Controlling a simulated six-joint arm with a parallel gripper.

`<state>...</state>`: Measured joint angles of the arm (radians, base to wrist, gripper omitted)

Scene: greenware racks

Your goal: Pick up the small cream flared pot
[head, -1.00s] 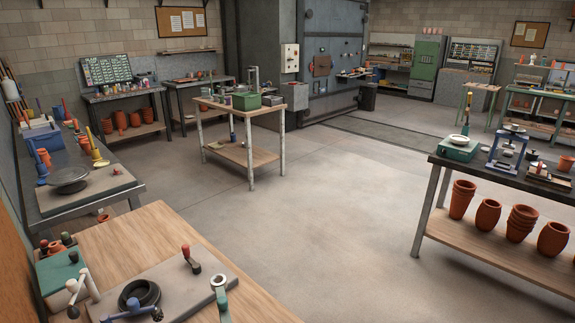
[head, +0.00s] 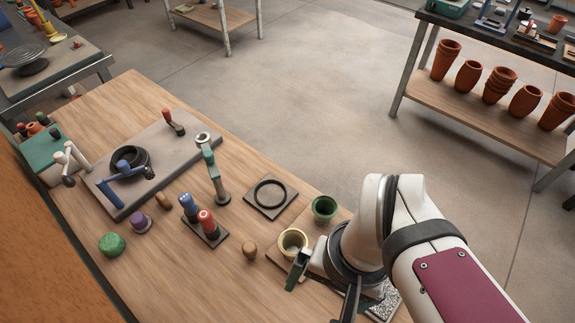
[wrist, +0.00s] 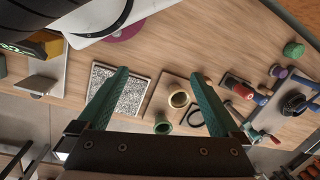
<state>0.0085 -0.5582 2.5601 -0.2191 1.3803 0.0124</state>
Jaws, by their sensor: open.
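The small cream flared pot (head: 292,242) stands upright on a wooden board on the near bench, its open mouth facing up. In the wrist view the pot (wrist: 178,99) appears between my two green fingers, nearer the right one, with nothing touching it that I can see. My gripper (wrist: 160,76) is open and empty, above the bench. In the head view one green finger shows just in front of the pot, and my arm hides much of the rest of the gripper.
A green pot (head: 324,208) stands close behind the cream one. A square plate with a dark ring (head: 270,195) lies to the left. A wooden knob (head: 250,251), red and blue-topped tools and a green lump (head: 111,245) stand farther left. A speckled panel (wrist: 118,92) lies beside the board.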

